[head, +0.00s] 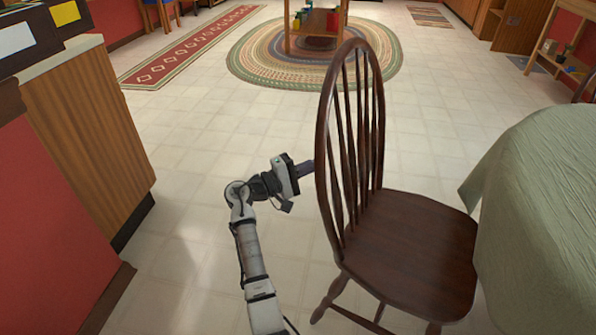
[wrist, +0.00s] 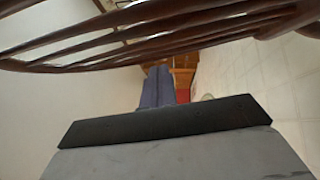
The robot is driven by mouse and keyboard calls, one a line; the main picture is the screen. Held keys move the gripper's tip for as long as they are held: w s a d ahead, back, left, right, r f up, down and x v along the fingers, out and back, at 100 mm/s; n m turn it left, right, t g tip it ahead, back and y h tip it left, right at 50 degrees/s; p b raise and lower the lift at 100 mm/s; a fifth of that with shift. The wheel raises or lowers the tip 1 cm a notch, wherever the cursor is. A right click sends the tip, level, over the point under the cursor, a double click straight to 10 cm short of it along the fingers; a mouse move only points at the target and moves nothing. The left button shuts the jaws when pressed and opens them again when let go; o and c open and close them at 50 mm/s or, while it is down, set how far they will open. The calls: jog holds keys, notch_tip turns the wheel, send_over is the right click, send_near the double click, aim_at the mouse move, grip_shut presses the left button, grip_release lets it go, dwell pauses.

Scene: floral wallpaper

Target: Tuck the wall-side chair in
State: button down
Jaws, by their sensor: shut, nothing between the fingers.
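A dark brown wooden chair (head: 405,245) with a rounded spindle back stands upright in the head view, its seat facing a table with a green cloth (head: 540,200) on the right. The front of the seat is close to the cloth's edge. My gripper (head: 305,168) is at the left side of the chair's back, its fingertips at or very near the outer frame; I cannot tell whether they touch. In the wrist view my purple fingers (wrist: 158,88) are together and empty, and the chair's back (wrist: 150,45) spans the top of the picture.
A wood-sided cabinet (head: 95,140) stands on the left beside a red wall. A round braided rug (head: 255,62) lies at the back under a small wooden stand holding bottles. A red runner (head: 185,50) lies at back left.

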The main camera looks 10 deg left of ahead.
jog(key=w+d+r, duration=0.1)
jog(key=d, duration=0.5)
jog(key=shift+p, duration=0.3)
jog(key=s+d+p, duration=0.3)
jog(key=s+d, duration=0.2)
jog(key=d, duration=0.9)
jog(key=s+d+p, duration=0.3)
jog(key=s+d, duration=0.2)
jog(key=d, duration=0.9)
jog(key=shift+s+d+r, duration=0.15)
jog(key=shift+s+d, duration=0.05)
jog(key=shift+d, duration=0.15)
